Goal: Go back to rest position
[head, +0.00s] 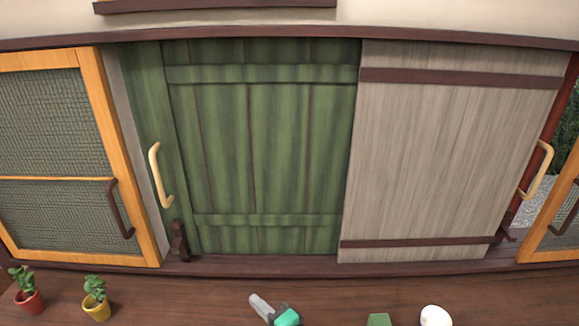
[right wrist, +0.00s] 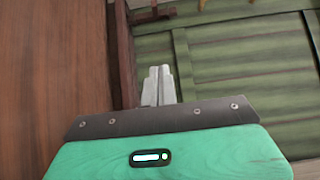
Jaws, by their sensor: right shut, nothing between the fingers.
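My right gripper (head: 262,303) shows at the bottom middle of the head view, with grey fingers and a teal body. Its fingers are shut and empty, over the brown wooden surface in front of the sliding doors. In the right wrist view the two pale fingers (right wrist: 158,86) lie together with nothing between them. Beyond them are a dark wooden rail and the green door. My left gripper is not in view.
A green plank door (head: 280,150) and a grey wooden door (head: 440,150) stand behind a dark sill. Two potted plants, red (head: 28,301) and yellow (head: 97,306), stand at lower left. A green object (head: 379,320) and a white rounded object (head: 435,316) are cut off below.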

